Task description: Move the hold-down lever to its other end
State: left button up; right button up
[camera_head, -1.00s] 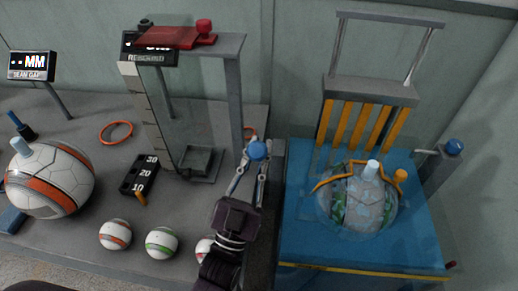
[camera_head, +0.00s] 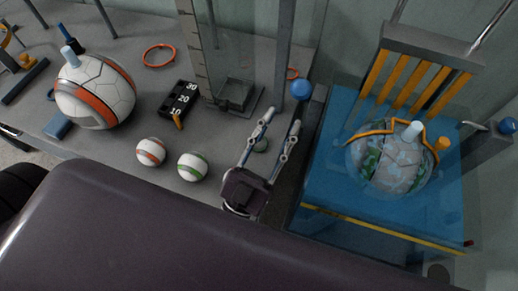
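The press stands at the right, with a blue bed (camera_head: 335,175). A clear patterned ball (camera_head: 395,165) sits in it under an orange bail ending in an orange knob (camera_head: 441,143). A blue knob (camera_head: 507,126) tops a grey arm at the far right. Another blue knob (camera_head: 302,89) stands left of the press, just beyond my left gripper (camera_head: 282,118). I cannot tell which of these is the hold-down lever. My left gripper is open, its two fingers spread and apparently apart from that nearer knob. My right gripper is not in view.
A large white and orange ball (camera_head: 97,92) and two small striped balls, one orange-striped (camera_head: 151,152) and one green-striped (camera_head: 193,167), rest on the grey table. A numbered black block (camera_head: 180,99) stands near the grey gauge stand (camera_head: 238,96). My dark arm fills the bottom.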

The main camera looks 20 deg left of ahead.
pick_arm(q)
jog(key=s+a, duration=0.1)
jog(key=s, duration=0.6)
jog(key=shift+s+a, duration=0.35)
jog(key=shift+a, duration=0.05)
